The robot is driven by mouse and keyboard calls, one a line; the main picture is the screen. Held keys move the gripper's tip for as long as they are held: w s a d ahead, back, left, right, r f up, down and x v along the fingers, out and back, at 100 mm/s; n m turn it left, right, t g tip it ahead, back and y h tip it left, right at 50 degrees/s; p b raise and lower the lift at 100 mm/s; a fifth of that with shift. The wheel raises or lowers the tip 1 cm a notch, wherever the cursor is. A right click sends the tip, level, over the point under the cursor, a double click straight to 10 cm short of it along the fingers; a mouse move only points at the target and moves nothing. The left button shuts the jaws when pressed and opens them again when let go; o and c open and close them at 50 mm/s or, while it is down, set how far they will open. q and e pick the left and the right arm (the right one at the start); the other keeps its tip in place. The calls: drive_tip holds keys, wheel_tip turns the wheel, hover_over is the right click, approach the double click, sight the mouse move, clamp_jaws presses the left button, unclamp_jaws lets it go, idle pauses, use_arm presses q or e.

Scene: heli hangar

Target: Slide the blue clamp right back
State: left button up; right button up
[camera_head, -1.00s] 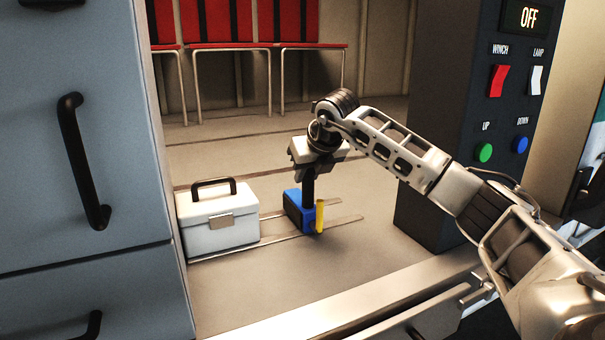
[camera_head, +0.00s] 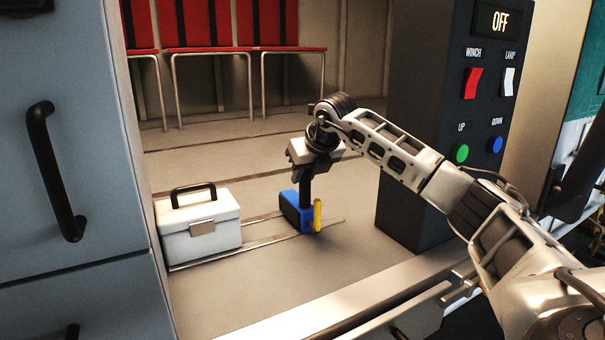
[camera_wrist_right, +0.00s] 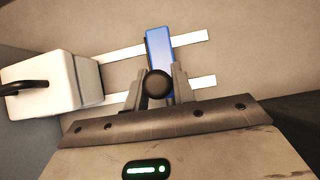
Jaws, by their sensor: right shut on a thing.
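The blue clamp (camera_head: 291,208) sits on the floor rails (camera_head: 264,228), to the right of a white case. It has a dark upright post and a yellow lever (camera_head: 317,215) on its right side. My right gripper (camera_head: 308,178) comes down from above and is shut on the clamp's dark post. In the right wrist view the clamp's blue body (camera_wrist_right: 159,48) lies across the two pale rails, and the round dark top of the post (camera_wrist_right: 158,84) is between the fingers. My left gripper is not in view.
The white case (camera_head: 200,228) with a dark handle stands just left of the clamp. A grey cabinet (camera_head: 85,150) fills the left side. A dark switch panel (camera_head: 430,120) stands at the right. Red seats (camera_head: 235,36) are at the back. Short rail ends show right of the clamp.

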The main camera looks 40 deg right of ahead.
drive_tip(key=shift+d, duration=0.15)
drive_tip(key=shift+s+d, duration=0.25)
drive_tip(key=shift+d, duration=0.55)
drive_tip(key=shift+s+d+p, duration=0.25)
drive_tip(key=shift+d+p, duration=0.05)
drive_tip(key=shift+d, duration=0.7)
drive_tip(key=shift+s+d+p, duration=0.25)
drive_tip(key=shift+d, duration=0.75)
drive_tip(key=o, duration=1.2)
drive_tip(key=shift+c, duration=0.2)
drive_tip(key=shift+a, duration=0.1)
